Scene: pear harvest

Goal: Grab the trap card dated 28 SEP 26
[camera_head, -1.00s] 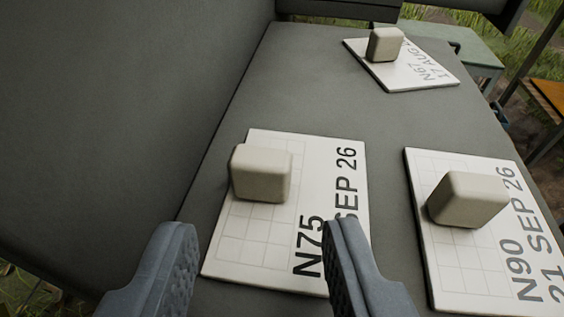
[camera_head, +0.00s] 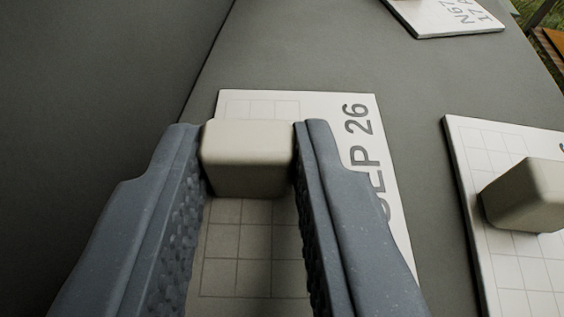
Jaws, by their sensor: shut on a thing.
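A white trap card (camera_head: 358,130) with a printed grid lies flat on the grey surface below my gripper. Its visible print reads "EP 26"; the rest of its text is hidden behind my right finger. A beige block (camera_head: 248,160) stands on this card. My gripper (camera_head: 250,150) is shut on the block, with one finger on each side of it. I cannot tell whether the card is lifted off the surface.
A second card (camera_head: 510,262) with its own beige block (camera_head: 527,195) lies to the right, partly out of view. A dark grey wall (camera_head: 90,90) rises on the left.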

